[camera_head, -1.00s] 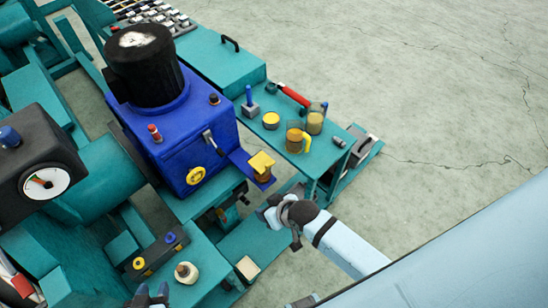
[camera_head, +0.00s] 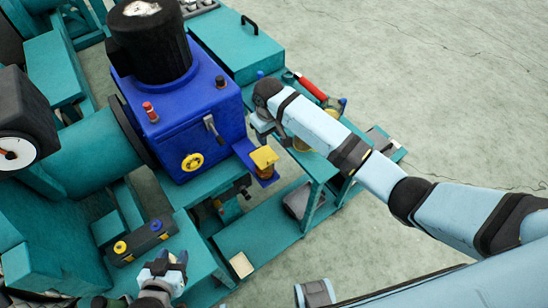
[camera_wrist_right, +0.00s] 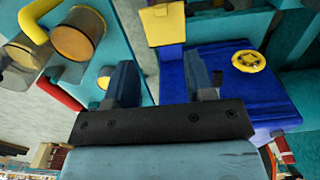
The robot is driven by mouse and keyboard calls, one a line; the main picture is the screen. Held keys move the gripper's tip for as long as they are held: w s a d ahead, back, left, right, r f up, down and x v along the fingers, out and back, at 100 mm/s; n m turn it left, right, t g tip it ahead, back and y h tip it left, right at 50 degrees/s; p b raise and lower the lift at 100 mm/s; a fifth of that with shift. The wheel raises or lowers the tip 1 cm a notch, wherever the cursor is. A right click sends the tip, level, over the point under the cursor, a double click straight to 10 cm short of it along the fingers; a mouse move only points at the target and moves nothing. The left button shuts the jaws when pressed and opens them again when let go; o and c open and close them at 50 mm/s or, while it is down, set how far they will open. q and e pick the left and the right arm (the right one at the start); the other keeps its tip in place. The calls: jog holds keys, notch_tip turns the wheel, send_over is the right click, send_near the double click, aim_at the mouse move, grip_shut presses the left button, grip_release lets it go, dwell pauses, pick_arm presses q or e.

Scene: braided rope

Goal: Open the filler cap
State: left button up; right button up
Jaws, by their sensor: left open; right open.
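The blue gearbox-like housing (camera_head: 190,120) stands at the centre of the head view. It carries a black cap (camera_head: 220,82) and a red-topped plug (camera_head: 149,112) on top, and a yellow round cap (camera_head: 192,162) on its front face. I cannot tell for certain which is the filler cap. The yellow cap also shows in the right wrist view (camera_wrist_right: 248,61). My right gripper (camera_head: 265,132) is open and empty just right of the housing; its fingers (camera_wrist_right: 162,85) show in the wrist view. My left gripper (camera_head: 167,264) is open at lower left, over the teal bench, away from the caps.
A yellow-topped container (camera_head: 264,160) sits on a blue ledge beside the housing, close to my right gripper. A red-handled tool (camera_head: 311,87) and amber jugs (camera_wrist_right: 80,35) lie beyond, partly hidden by my right arm. A black block with blue and yellow knobs (camera_head: 140,241) sits near my left gripper.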

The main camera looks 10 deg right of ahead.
aim_at(270, 160)
notch_tip(270, 160, down, 13)
jog(key=shift+f+b, duration=0.15)
jog(key=shift+b, duration=0.2)
jog(key=shift+a, duration=0.1)
grip_shut()
